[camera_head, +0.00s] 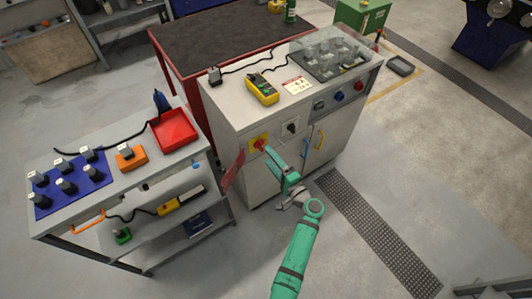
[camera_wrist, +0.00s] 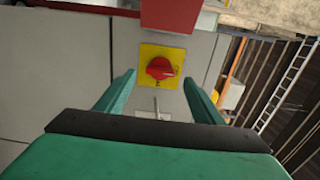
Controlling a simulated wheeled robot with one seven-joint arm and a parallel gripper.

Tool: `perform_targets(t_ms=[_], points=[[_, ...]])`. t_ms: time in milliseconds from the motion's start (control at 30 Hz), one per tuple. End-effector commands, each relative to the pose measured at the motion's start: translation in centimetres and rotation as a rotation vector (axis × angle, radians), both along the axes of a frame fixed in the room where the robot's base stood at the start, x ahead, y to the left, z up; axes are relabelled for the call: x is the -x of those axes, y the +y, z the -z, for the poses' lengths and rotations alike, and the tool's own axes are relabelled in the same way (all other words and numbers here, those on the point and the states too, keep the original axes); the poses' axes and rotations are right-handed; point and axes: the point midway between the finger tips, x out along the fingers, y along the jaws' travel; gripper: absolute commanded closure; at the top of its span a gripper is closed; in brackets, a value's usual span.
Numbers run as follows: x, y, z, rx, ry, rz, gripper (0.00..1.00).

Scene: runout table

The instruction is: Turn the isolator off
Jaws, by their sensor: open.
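The isolator is a red rotary knob on a square yellow plate (camera_head: 257,144) on the front of the grey cabinet. In the wrist view the red knob (camera_wrist: 160,68) sits on its yellow plate (camera_wrist: 147,52), between and beyond my fingertips. My gripper (camera_head: 265,150) is at the cabinet front, close to the plate, and partly covers the knob in the head view. In the wrist view my gripper (camera_wrist: 159,82) is open, with one green finger on each side of the knob. I cannot tell whether a finger touches it.
A red panel (camera_head: 233,170) hangs beside the plate, at the cabinet's left edge. A black switch (camera_head: 291,127) is to the right. A bench with a red tray (camera_head: 174,130) stands left.

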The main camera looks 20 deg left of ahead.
Motion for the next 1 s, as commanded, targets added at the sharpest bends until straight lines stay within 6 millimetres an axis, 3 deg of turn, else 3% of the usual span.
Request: perform_targets(t_ms=[200, 400, 1000], points=[[2.5, -3.2, 0.0, 0.001, 0.000, 0.002, 0.38], [3.8, -4.8, 0.0, 0.001, -0.001, 0.000, 0.38], [4.1, -5.2, 0.0, 0.001, 0.001, -0.001, 0.38]])
